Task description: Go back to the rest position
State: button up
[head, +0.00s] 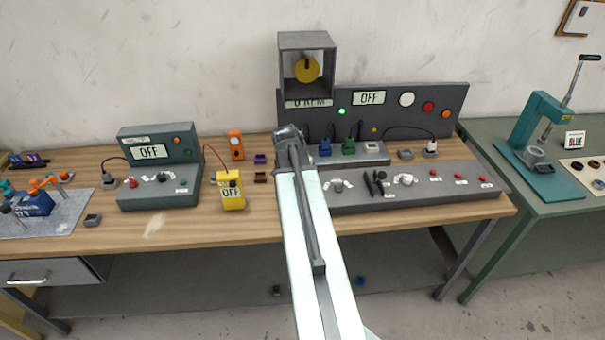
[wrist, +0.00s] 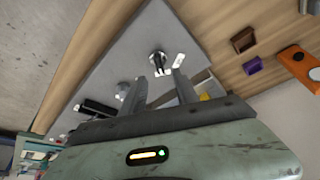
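My arm reaches forward over the wooden bench in the head view, with its end (head: 290,136) in front of the grey test unit. The fingers cannot be made out there. In the wrist view my gripper (wrist: 160,80) shows two dark fingers set apart, with nothing seen held between them. Beyond them is the sloped grey control panel (wrist: 120,58), with a black knob (wrist: 157,58) and a white label beside it. The same panel (head: 450,199) lies right of my arm in the head view. My arm hides part of the panel's left end.
A yellow meter (head: 232,190), an orange device (head: 236,145) and a grey console (head: 158,165) stand left of my arm. A box with a yellow disc (head: 306,68) rises behind its end. A teal press (head: 545,125) stands on the right table. Bare bench wood lies at front left.

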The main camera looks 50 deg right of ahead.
jog(key=shift+a+r, duration=0.15)
jog(key=shift+r, duration=0.1)
jog(key=w+a+f+n+b, duration=0.15)
jog(key=w+a, duration=0.25)
jog(key=a, duration=0.4)
jog(key=w+a+n+t+y, duration=0.1)
jog(key=w+a+n, duration=0.15)
jog(key=a, duration=0.45)
jog(key=w+a+f+n+b, duration=0.1)
jog(key=w+a, duration=0.3)
jog(key=a, duration=0.4)
jog(key=s+a+f+n+g+y, duration=0.1)
jog(key=s+a+n, duration=0.2)
jog(key=a, duration=0.7)
jog(key=s+a+f+n+g+y, duration=0.1)
jog(key=s+a+n, duration=0.3)
jog(key=a, duration=0.6)
jog(key=shift+a+f+n+y+b, duration=0.2)
jog(key=shift+n+y+b, duration=0.3)
jog(key=shift+n, duration=0.6)
